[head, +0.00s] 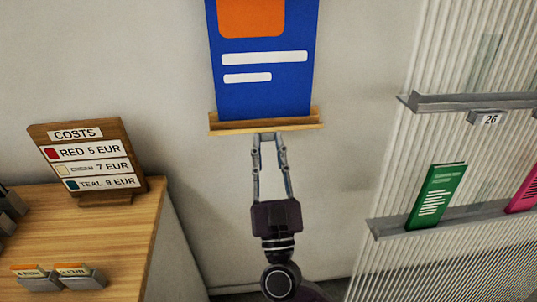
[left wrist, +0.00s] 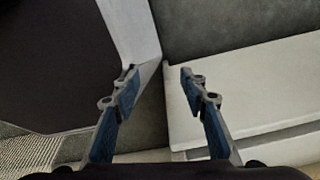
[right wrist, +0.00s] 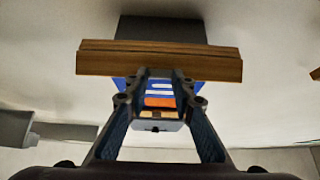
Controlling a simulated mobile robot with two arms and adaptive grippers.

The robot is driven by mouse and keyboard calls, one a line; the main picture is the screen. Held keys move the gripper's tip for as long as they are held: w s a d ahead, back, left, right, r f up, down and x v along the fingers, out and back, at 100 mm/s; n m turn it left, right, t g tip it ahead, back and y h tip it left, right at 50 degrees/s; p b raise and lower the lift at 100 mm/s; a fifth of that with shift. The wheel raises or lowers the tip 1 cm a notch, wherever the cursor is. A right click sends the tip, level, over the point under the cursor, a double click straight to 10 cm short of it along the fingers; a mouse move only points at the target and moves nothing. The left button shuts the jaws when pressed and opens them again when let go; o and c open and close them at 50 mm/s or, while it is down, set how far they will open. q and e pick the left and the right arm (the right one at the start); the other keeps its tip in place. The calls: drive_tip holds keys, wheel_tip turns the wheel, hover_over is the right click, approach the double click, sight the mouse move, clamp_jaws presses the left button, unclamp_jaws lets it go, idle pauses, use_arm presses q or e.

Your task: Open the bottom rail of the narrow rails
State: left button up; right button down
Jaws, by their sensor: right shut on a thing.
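The wooden bottom rail (head: 230,127) of the narrow rails is on the wall at the top centre of the head view, with a blue poster (head: 300,90) standing on it. My right gripper (head: 268,135) reaches up to its middle from below and is shut on it. In the right wrist view the rail (right wrist: 100,62) crosses the top, and the fingertips (right wrist: 160,76) meet its edge. The exact grip is hidden. The poster (right wrist: 160,93) shows foreshortened between the fingers. My left gripper (left wrist: 158,74) is open and empty, low among pale and dark surfaces.
A wooden table (head: 115,235) at left carries a costs sign (head: 95,160) and small card holders (head: 78,278). At right a ribbed panel (head: 400,180) has grey rails (head: 395,224) holding a green booklet (head: 435,195) and a pink one (head: 525,195). The wall beside the rail is bare.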

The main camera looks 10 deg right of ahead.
drive_tip(key=shift+f, duration=0.2)
idle(0.3)
drive_tip(key=c, duration=1.6)
unclamp_jaws()
drive_tip(key=shift+r, duration=0.1)
drive_tip(key=shift+s, duration=0.1)
drive_tip(key=v, duration=1.2)
drive_tip(key=shift+c, duration=0.6)
